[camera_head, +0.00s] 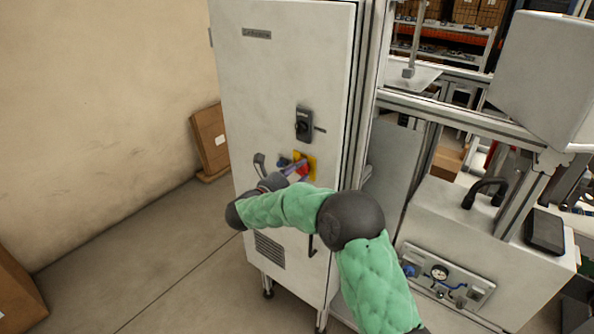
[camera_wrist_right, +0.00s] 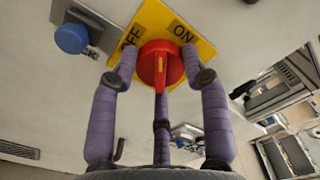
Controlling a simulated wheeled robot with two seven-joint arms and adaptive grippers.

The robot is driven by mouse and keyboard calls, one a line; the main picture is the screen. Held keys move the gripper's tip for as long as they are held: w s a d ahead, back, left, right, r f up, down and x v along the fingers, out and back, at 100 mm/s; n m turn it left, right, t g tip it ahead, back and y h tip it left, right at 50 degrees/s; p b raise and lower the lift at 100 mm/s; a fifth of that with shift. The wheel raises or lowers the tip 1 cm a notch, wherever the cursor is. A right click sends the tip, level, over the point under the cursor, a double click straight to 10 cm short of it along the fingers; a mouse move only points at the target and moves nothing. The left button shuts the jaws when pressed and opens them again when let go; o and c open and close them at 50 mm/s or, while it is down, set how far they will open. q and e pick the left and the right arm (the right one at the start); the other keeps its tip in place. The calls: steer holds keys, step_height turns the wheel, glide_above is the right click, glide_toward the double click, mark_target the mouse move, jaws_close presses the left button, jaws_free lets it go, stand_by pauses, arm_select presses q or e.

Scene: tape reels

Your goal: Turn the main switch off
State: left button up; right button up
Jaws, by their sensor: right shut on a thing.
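The main switch is a red rotary knob (camera_wrist_right: 152,62) with a yellow line on its handle. It sits on a yellow plate (camera_wrist_right: 152,20) marked OFF and ON, on the front of a pale cabinet (camera_head: 262,80). In the wrist view the handle points down the picture, away from the labels. My right gripper (camera_wrist_right: 158,82) has purple fingers around the knob and is shut on it. In the head view the right gripper (camera_head: 286,174) partly hides the red knob and the yellow plate (camera_head: 311,163). My left gripper is not in view.
A blue round knob (camera_wrist_right: 72,39) on a metal plate is beside the switch. A machine frame with a gauge panel (camera_head: 447,277) stands to the right.

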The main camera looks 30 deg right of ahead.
steer(key=n+p, duration=0.2)
steer(key=n, duration=0.3)
steer(key=shift+r+n+p, duration=0.15)
steer(key=shift+n+p, duration=0.15)
steer(key=shift+p, duration=0.1)
steer(key=n+p, duration=0.3)
steer(key=n, duration=0.2)
stand_by(0.4)
steer(key=o, duration=1.2)
steer(key=shift+w+f, duration=0.1)
steer(key=shift+f, duration=0.1)
steer(key=shift+c, duration=0.2)
steer(key=shift+a, duration=0.1)
steer(key=v, duration=1.2)
